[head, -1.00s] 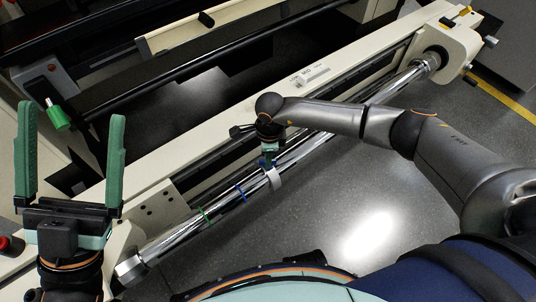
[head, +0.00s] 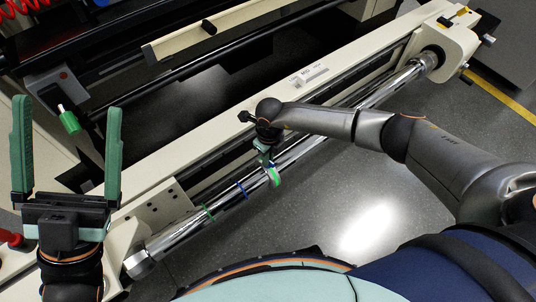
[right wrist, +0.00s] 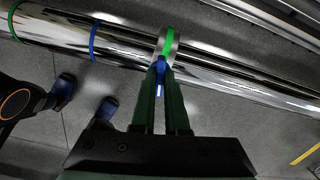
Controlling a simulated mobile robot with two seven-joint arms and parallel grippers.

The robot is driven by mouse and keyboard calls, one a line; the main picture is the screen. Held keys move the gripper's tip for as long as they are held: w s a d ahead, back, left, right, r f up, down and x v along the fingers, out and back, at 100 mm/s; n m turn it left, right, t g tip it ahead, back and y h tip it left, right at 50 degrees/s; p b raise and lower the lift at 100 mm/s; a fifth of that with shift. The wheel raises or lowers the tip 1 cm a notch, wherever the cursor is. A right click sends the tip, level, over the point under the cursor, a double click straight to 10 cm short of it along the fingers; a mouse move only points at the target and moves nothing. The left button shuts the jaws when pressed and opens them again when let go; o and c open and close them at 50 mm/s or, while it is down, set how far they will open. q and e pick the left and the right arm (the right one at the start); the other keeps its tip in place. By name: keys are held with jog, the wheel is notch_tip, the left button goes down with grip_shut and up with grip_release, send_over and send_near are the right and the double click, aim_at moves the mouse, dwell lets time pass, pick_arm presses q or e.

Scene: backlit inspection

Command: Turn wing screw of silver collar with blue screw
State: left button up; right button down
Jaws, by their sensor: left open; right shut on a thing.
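The silver collar (head: 274,176) sits around a chrome bar (head: 320,139); a bright green band runs along its rim. It also shows in the right wrist view (right wrist: 168,42). Its blue wing screw (right wrist: 160,67) points toward my right gripper (right wrist: 162,80), whose green fingers are shut on it. In the head view my right gripper (head: 266,160) is at the collar's upper side, and the screw there is mostly hidden. My left gripper (head: 66,110) is open and empty at the far left, away from the bar.
A blue ring (head: 242,190) and a green ring (head: 207,211) sit on the bar, left of the collar. A cream machine beam (head: 230,112) runs behind the bar. A green-handled part (head: 69,121) stands near my left gripper. Open grey floor lies in front of the bar.

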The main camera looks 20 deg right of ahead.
jog(key=shift+m, duration=0.3)
pick_arm(q)
jog(key=shift+w+a+f+n+y, duration=0.1)
jog(key=shift+w+f+n+y, duration=0.3)
jog(key=shift+w+y, duration=0.1)
pick_arm(e)
jog(key=c, duration=0.9)
grip_release()
pick_arm(q)
jog(key=shift+r, duration=0.1)
pick_arm(e)
jog(key=shift+r, duration=0.1)
jog(key=shift+r, duration=0.25)
notch_tip(320, 180, up, 5)
jog(key=shift+s+p, duration=0.1)
jog(key=shift+p, duration=1.1)
pick_arm(q)
jog(key=w+a+f+n+g+y+p, duration=0.1)
jog(key=w+f+n+g+y, duration=0.2)
jog(key=f, duration=0.7)
jog(key=w+f+n+g+y+p, duration=0.1)
jog(key=w+f+n+g+y, duration=0.1)
jog(key=f+y, duration=0.4)
jog(key=shift+w+a+f+n+g, duration=0.4)
jog(key=shift+f+n+g, duration=0.65)
jog(key=shift+f, duration=1.65)
pick_arm(e)
jog(key=shift+s+d+r, duration=0.1)
jog(key=shift+s+r, duration=0.05)
jog(key=shift+r, duration=3.25)
